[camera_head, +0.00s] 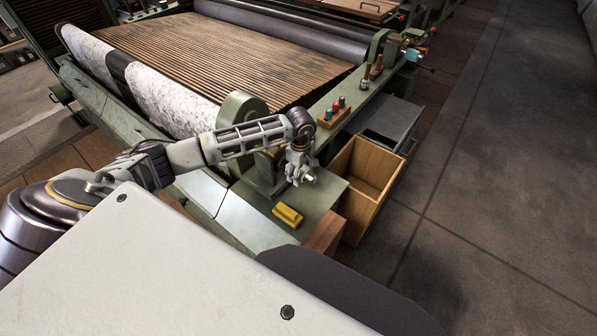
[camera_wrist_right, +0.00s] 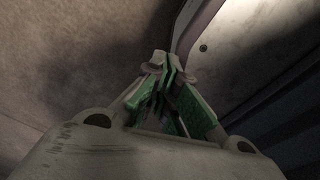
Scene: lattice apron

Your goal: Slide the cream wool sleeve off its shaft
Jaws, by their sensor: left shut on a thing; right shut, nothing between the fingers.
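My left gripper (camera_head: 299,175) is over the green end platform of the machine. It is shut on a small pale piece (camera_head: 309,179), which looks like the cream wool sleeve. The piece is mostly hidden by the fingers, and I cannot make out the shaft or whether the sleeve is still around it. My right gripper (camera_wrist_right: 163,85) shows only in the right wrist view. Its green-padded fingers are closed together with nothing between them, away from the machine.
A yellow block (camera_head: 287,215) lies on the platform in front of the left gripper. An open wooden box (camera_head: 385,165) stands to its right. The floor at right is clear.

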